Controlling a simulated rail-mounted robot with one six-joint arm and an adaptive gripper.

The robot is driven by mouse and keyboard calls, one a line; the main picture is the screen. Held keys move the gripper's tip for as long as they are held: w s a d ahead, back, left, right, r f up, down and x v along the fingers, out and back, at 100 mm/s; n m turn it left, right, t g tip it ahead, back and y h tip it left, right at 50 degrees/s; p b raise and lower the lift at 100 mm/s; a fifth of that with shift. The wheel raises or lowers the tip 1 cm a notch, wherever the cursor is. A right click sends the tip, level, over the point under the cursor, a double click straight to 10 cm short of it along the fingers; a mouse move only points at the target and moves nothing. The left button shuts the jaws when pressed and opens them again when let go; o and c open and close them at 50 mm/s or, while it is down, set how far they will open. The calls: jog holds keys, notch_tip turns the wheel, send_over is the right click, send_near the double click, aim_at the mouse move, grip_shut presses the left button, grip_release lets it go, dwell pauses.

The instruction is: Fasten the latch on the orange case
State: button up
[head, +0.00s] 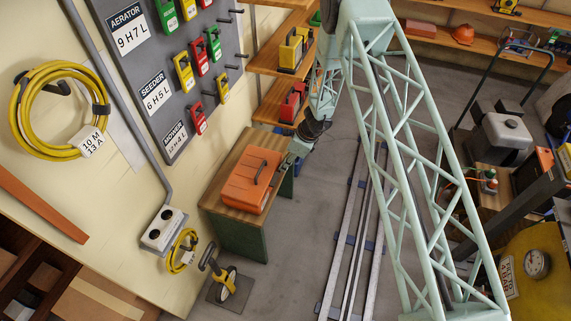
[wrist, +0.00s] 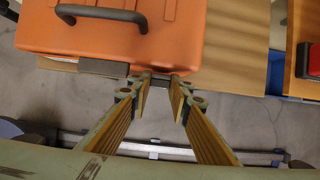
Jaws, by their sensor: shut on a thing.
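The orange case (head: 240,188) lies closed on a small wooden-topped cabinet, its dark handle upward. In the wrist view the case (wrist: 215,35) fills the upper part, with its handle at upper left. My gripper (wrist: 161,78) is at the case's near edge, its two fingertips closed on a small dark latch (wrist: 160,84) there. The fingertips hide most of the latch, so I cannot tell whether it is fastened. A second dark fitting (wrist: 103,67) shows on the same edge to the left. In the head view my gripper (head: 292,157) is at the case's right side.
The cabinet's wooden top (head: 222,195) leaves little room around the case. A shelf (head: 275,112) with a red box (head: 293,103) stands behind. Floor rails (head: 350,235) run to the right. A yellow cable coil (head: 182,252) hangs on the wall.

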jog(key=o, duration=0.9)
jog(key=shift+r, duration=0.15)
jog(key=shift+v, duration=5.85)
